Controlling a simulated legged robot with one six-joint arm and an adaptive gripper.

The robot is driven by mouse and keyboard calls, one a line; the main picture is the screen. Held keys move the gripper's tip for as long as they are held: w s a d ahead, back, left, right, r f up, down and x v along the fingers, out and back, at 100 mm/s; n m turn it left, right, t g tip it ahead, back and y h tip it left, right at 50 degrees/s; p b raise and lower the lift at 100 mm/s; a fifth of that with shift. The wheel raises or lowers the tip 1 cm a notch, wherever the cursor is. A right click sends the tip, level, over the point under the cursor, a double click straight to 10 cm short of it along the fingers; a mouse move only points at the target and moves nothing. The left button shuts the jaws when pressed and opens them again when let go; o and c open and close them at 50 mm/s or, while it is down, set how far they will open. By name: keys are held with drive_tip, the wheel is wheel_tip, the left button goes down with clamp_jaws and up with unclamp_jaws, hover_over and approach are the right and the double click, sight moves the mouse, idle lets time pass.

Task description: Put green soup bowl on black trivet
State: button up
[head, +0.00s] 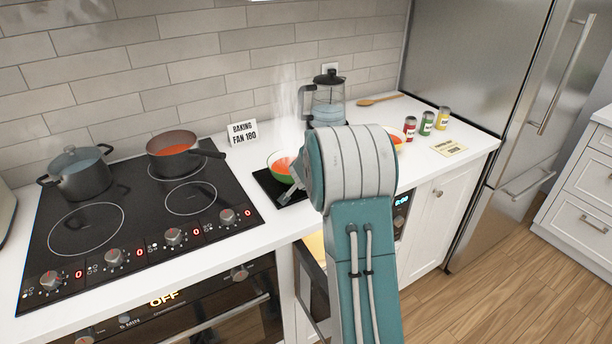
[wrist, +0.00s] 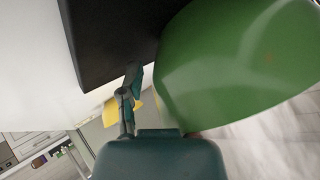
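The green soup bowl (head: 280,176), with red-orange soup and steam, appears at the black trivet (head: 264,184) in the head view. My arm hides its right side. In the wrist view the green bowl (wrist: 235,65) fills the right, close to the camera, and the black trivet (wrist: 100,40) shows at the upper left. I cannot tell whether the bowl rests on the trivet or hangs just above it. My gripper (head: 288,193) is at the bowl's near right side. In the wrist view one finger shows beside the bowl wall; the other is hidden, so its grip is unclear.
A glass kettle (head: 328,103) stands behind my arm. A second bowl (head: 397,138) is partly hidden to its right, near several small cans (head: 426,124). A sign (head: 242,133) stands behind the trivet. The hob (head: 130,215) at left holds a pot (head: 80,178) and a pan (head: 172,160).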

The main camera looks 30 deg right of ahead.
drive_tip(key=shift+r, duration=0.15)
drive_tip(key=v, duration=1.2)
drive_tip(key=s+a+r+n+t+y, duration=0.1)
drive_tip(key=s+a+r+n+y, duration=0.15)
drive_tip(key=a, duration=0.45)
drive_tip(key=s+a+r+n+t+y, duration=0.1)
drive_tip(key=s+a+r+n+y, duration=0.1)
drive_tip(key=a+r+n, duration=0.35)
drive_tip(key=s+a+r+n+y, duration=0.1)
drive_tip(key=s+a+r+y, duration=0.15)
drive_tip(key=a, duration=0.55)
drive_tip(key=s+a+f+n+g, duration=0.1)
drive_tip(key=s+f+n+g, duration=0.1)
drive_tip(key=s, duration=0.8)
drive_tip(key=s+a+f+n+g+h, duration=0.1)
drive_tip(key=s+a+f+n+g, duration=0.1)
drive_tip(key=s, duration=0.9)
drive_tip(key=shift+s+a+n+g, duration=0.3)
drive_tip(key=shift+n+g, duration=0.2)
drive_tip(key=shift+n, duration=0.2)
drive_tip(key=shift+f, duration=0.1)
